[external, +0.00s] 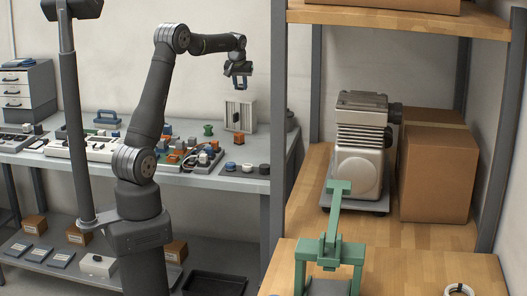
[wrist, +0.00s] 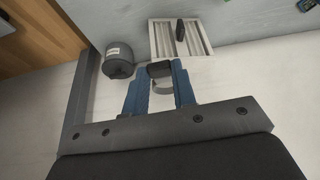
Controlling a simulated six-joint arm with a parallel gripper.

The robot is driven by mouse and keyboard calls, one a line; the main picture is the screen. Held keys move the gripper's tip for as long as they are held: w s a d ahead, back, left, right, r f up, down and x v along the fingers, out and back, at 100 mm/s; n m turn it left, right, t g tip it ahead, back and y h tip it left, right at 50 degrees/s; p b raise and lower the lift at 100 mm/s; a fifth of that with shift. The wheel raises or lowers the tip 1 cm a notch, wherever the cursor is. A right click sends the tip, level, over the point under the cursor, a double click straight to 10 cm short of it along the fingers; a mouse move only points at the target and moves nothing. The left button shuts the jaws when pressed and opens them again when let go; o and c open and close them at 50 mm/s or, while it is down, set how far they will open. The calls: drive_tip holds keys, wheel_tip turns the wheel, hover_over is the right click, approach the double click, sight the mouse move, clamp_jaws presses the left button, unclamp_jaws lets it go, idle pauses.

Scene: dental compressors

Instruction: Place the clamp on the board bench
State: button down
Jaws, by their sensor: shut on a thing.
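My gripper (external: 238,84) is raised above the right end of the grey board bench (external: 232,184), higher than the louvred box at its back. In the wrist view, my gripper's blue fingers (wrist: 159,75) are shut on a small dark piece with a grey curved band, which I take to be the clamp (wrist: 162,84). The clamp is held clear of any surface. It is too small to make out well in the external view, and the fingers hide part of it.
The bench carries a louvred box (external: 240,113), a green spool (external: 208,129), dark pads with knobs (external: 245,168) and crowded boards and parts. At right, wooden shelving (external: 420,236) holds a compressor (external: 361,150), a cardboard box (external: 437,170) and a green stand (external: 333,245).

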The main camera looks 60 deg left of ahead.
drive_tip(key=s+a+f+n, duration=0.1)
drive_tip(key=s+a+f, duration=0.25)
drive_tip(key=a, duration=0.35)
drive_tip(key=s+a+f+n+g, duration=0.1)
drive_tip(key=s+a+f+n, duration=0.1)
drive_tip(key=s+a+f, duration=0.3)
drive_tip(key=s+a+f+n, duration=0.1)
drive_tip(key=a+f, duration=0.2)
drive_tip(key=a, duration=0.5)
hover_over(183, 127)
drive_tip(key=d, duration=0.2)
drive_tip(key=shift+y, duration=0.4)
drive_tip(key=f, duration=0.6)
drive_tip(key=shift+s+a+f, duration=0.2)
drive_tip(key=shift+s+f, duration=0.1)
drive_tip(key=shift+a+f, duration=0.15)
drive_tip(key=shift+f, duration=1.95)
drive_tip(key=shift+f, duration=0.1)
